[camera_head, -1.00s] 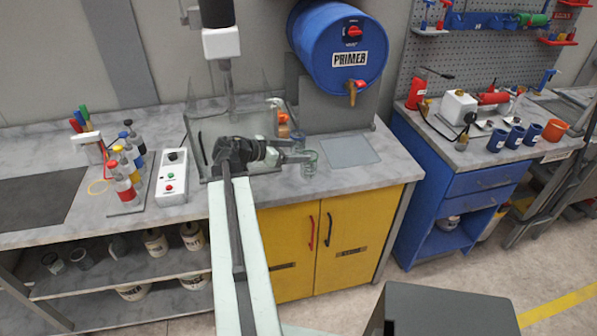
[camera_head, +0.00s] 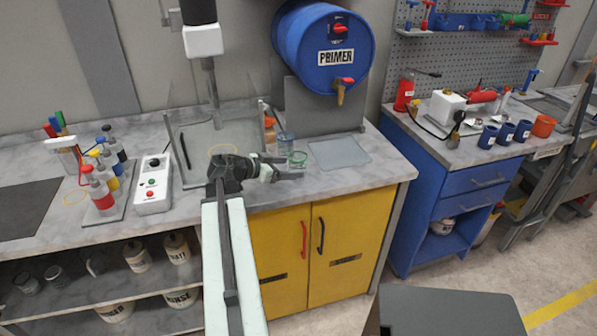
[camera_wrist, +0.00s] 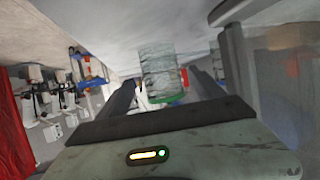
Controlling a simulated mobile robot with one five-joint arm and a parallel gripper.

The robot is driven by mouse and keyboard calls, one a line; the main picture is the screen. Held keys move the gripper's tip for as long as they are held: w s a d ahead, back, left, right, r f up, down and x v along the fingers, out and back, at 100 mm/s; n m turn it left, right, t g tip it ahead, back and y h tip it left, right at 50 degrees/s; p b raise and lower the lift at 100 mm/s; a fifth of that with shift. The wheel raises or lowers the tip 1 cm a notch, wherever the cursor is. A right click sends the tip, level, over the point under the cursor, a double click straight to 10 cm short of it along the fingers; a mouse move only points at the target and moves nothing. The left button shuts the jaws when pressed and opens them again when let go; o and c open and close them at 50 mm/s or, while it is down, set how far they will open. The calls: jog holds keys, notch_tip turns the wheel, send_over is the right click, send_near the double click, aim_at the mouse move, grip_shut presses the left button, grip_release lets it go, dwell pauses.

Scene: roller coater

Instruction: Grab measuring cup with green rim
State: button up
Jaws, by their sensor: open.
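The measuring cup with the green rim (camera_head: 297,159) is a small clear cup on the grey bench, behind my gripper's tips in the head view. In the wrist view the cup (camera_wrist: 160,70) looks upside down, its green rim toward me, in line with the gap between the fingers. My gripper (camera_head: 294,168) is open and empty on the front side of the cup. Its two fingers (camera_wrist: 163,88) show on either side of the cup in the wrist view. I cannot tell whether the fingertips reach around it.
A bluish clear cup (camera_head: 285,144) stands just behind the measuring cup. A clear-panelled stand (camera_head: 215,150) is to the left, and the blue primer drum (camera_head: 318,50) hangs above. A flat grey plate (camera_head: 338,152) lies to the right. Yellow cabinet doors (camera_head: 345,245) are below the bench edge.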

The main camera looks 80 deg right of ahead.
aim_at(291, 169)
jog(key=b+x, duration=0.1)
jog(key=x, duration=0.1)
jog(key=b+x, duration=0.1)
jog(key=x, duration=0.1)
jog(key=shift+d+f, duration=0.15)
jog(key=shift+f, duration=0.35)
jog(key=shift+s+d, duration=0.15)
jog(key=shift+s, duration=0.05)
jog(key=shift+c, duration=0.3)
jog(key=c, duration=1.4)
jog(key=shift+o, duration=0.2)
jog(key=shift+r, duration=0.1)
notch_tip(291, 169, up, 28)
jog(key=p, duration=2.8)
